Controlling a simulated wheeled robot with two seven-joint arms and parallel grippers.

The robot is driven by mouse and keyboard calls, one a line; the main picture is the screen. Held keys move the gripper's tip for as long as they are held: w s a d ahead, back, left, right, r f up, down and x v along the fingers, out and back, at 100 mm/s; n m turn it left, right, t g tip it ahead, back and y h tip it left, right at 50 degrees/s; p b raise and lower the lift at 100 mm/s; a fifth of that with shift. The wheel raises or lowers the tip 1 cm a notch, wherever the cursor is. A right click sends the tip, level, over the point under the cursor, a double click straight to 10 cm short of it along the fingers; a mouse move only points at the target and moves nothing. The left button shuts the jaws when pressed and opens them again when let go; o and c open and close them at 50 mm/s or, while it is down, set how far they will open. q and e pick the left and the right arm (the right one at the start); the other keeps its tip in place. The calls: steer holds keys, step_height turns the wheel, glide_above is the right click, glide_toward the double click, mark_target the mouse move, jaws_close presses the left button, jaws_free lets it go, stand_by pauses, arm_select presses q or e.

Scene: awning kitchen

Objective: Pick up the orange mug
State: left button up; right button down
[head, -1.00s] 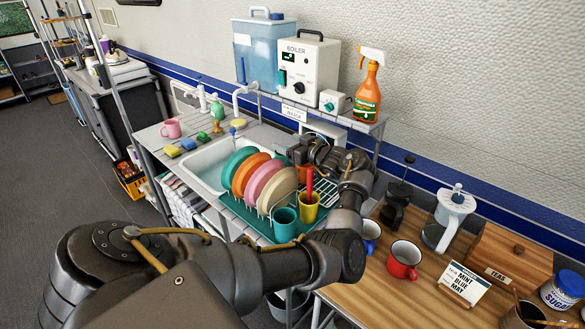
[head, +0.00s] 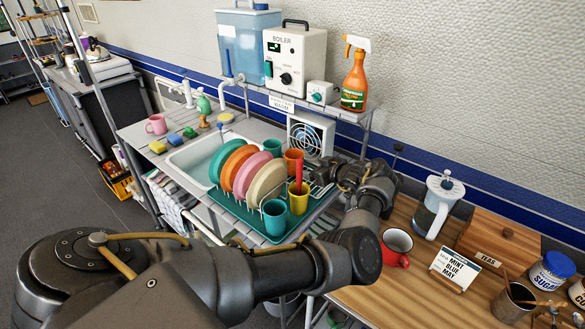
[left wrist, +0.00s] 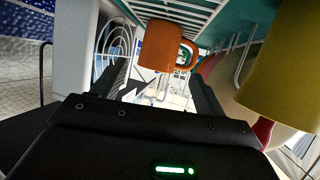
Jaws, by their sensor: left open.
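The orange mug (head: 293,160) stands on the teal drying mat (head: 240,228), behind the yellow cup and right of the plates. My left gripper (head: 325,172) is just right of it, low over the mat and pointing toward it. In the left wrist view, the orange mug (left wrist: 160,45) shows ahead, its handle to the right, between the two spread fingers of my left gripper (left wrist: 161,75). The fingers are open and hold nothing; whether they flank the mug cannot be told. My right gripper is not in view.
A yellow cup (head: 298,203) with a red utensil and a teal cup (head: 274,218) stand close in front. Plates (head: 240,170) fill the rack to the left. A fan (head: 310,135) is behind, under the boiler shelf (head: 300,104). A red mug (head: 397,247) is on the wooden counter.

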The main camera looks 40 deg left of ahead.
mark_target(291, 165)
arm_select(q)
steer(key=b+x, duration=0.1)
steer(key=x, duration=0.3)
steer(key=shift+f+b, duration=0.1)
steer(key=shift+b, duration=0.3)
steer(key=shift+a+f+b, duration=0.15)
steer(key=shift+a+b, duration=0.15)
steer(key=b+x, duration=0.3)
steer(key=shift+w+a+f, duration=0.15)
steer(key=shift+a+f, duration=0.1)
steer(key=shift+f, duration=0.05)
steer(key=shift+w+a, duration=0.1)
steer(key=shift+a, duration=0.3)
steer(key=shift+r, duration=0.2)
steer(key=shift+c, duration=0.4)
